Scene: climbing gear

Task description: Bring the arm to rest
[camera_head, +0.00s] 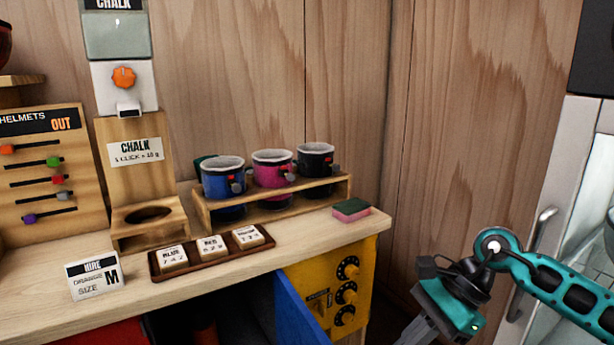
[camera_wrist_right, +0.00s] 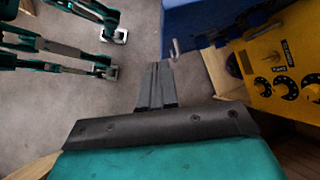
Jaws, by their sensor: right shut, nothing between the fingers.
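My right gripper (camera_head: 418,328) is at the lower right of the head view, in front of the cabinet and to the right of the bench, partly cut off by the picture edge. In the right wrist view its two grey fingers (camera_wrist_right: 157,70) are together, shut and empty, above the grey floor. The teal right arm comes in from the right edge. My left gripper does not show in the head view.
A yellow panel with black dials (camera_head: 345,285) and an open blue door (camera_head: 298,308) are near the right gripper. The wooden bench (camera_head: 290,255) holds a rack of chalk pots (camera_head: 272,170), a sponge (camera_head: 351,209) and a brown tray (camera_head: 210,262).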

